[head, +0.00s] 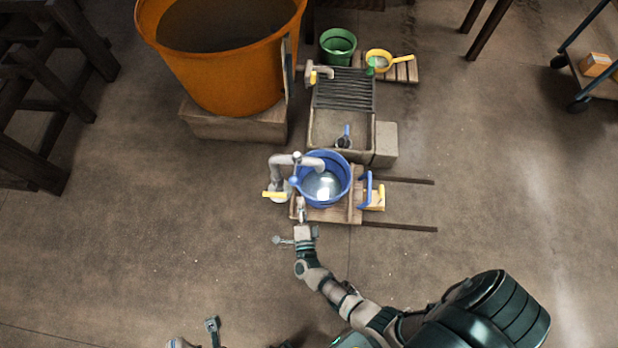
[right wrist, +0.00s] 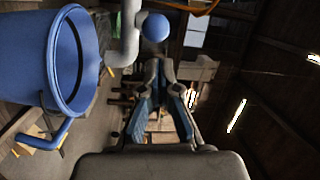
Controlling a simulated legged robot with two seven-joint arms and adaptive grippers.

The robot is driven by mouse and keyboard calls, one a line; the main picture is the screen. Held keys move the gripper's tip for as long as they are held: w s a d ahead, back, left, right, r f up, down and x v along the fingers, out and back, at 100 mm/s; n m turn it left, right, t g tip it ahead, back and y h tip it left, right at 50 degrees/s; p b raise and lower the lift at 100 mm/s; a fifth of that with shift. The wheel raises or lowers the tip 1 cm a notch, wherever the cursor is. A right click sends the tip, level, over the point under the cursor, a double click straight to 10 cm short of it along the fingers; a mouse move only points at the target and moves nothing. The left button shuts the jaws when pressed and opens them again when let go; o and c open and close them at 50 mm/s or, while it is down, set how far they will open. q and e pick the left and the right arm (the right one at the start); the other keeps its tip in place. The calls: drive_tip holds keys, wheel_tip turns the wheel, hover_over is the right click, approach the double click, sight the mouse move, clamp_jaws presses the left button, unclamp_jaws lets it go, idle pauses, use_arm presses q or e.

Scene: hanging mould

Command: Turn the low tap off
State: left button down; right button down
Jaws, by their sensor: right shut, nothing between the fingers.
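The low tap (head: 279,178) is a pale grey pipe on the left of a blue bucket (head: 347,187), with its spout bent over the bucket. A blue ball knob (head: 294,181) and a yellow lever (head: 272,194) show on it. The right wrist view shows the blue knob (right wrist: 155,27) and the bucket's rim (right wrist: 92,75) close by. My right gripper (head: 301,207) is shut and empty, just below the knob in the head view and apart from it. My left gripper (head: 212,325) shows only in part at the bottom edge; its jaw state is unclear.
The bucket stands on a wooden platform (head: 340,214) before a stone sink (head: 328,132). A second tap (head: 319,73) with a yellow handle is above the sink. A large orange tub (head: 215,75) stands at upper left.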

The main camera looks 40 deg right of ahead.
drive_tip(key=a, duration=0.1)
drive_tip(key=s+a, duration=0.1)
drive_tip(key=a, duration=0.1)
drive_tip(key=shift+s+a, duration=0.1)
drive_tip(key=shift+a, duration=0.15)
idle(0.4)
